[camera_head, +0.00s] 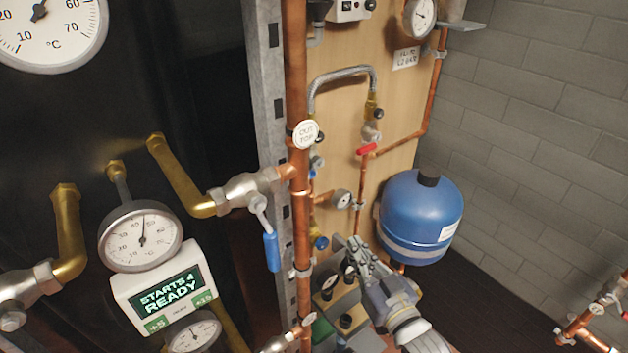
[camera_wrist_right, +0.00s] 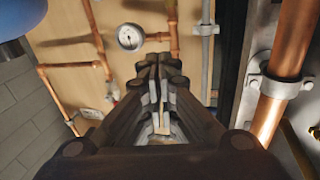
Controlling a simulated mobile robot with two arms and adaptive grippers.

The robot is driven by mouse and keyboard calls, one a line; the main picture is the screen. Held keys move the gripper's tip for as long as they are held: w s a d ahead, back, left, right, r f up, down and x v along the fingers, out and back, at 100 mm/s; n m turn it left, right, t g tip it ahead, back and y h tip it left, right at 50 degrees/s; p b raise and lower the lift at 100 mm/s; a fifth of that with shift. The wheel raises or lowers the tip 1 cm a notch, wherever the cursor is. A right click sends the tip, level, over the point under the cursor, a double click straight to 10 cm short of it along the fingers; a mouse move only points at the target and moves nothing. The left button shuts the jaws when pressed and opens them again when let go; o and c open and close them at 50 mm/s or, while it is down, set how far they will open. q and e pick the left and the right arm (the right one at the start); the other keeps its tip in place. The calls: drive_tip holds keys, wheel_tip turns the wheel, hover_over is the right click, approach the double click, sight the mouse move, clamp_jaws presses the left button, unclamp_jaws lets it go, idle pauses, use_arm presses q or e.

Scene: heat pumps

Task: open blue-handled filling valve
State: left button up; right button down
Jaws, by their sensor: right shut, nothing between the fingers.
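A lever valve with a blue handle (camera_head: 270,250) hangs from a silver body on the copper pipe at centre left; its handle points down. Smaller blue parts show on the back panel: one (camera_head: 321,243) low beside the pipe, and one higher up (camera_head: 312,176). I cannot tell which is the filling valve. My right gripper (camera_head: 350,243) is shut and empty, in front of the lower panel, right of the low blue part and apart from the blue lever. In the right wrist view its closed fingers (camera_wrist_right: 160,68) point at the panel. My left gripper is out of view.
A vertical copper pipe (camera_head: 297,90) stands between the dark unit and the wooden panel (camera_head: 340,65). A red-handled valve (camera_head: 366,149), a small gauge (camera_head: 342,199) and a blue tank (camera_head: 420,215) are near the gripper. Equipment (camera_head: 335,305) stands below it.

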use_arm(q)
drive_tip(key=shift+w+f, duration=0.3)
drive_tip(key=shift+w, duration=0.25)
use_arm(e)
drive_tip(key=s+a+r+n+t+y, duration=0.1)
drive_tip(key=a+r+y, duration=0.1)
drive_tip(key=r, duration=0.5)
drive_tip(key=s+a+r+n+t+y, duration=0.1)
drive_tip(key=r+n+y, duration=0.1)
drive_tip(key=r+y, duration=0.3)
wheel_tip(320, 180, up, 3)
drive_tip(key=shift+s+a+f+t, duration=0.1)
drive_tip(key=shift+s+a+t, duration=0.2)
drive_tip(key=shift+a+t, duration=0.1)
drive_tip(key=p+x, duration=0.3)
drive_tip(key=x, duration=0.7)
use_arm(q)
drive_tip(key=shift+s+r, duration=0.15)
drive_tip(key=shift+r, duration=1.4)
use_arm(e)
drive_tip(key=shift+w+a+f, duration=0.1)
drive_tip(key=shift+w+f, duration=0.05)
drive_tip(key=shift+f, duration=0.8)
drive_tip(key=shift+w+a+f, duration=0.1)
drive_tip(key=shift+w+f, duration=0.05)
drive_tip(key=shift+f, duration=0.8)
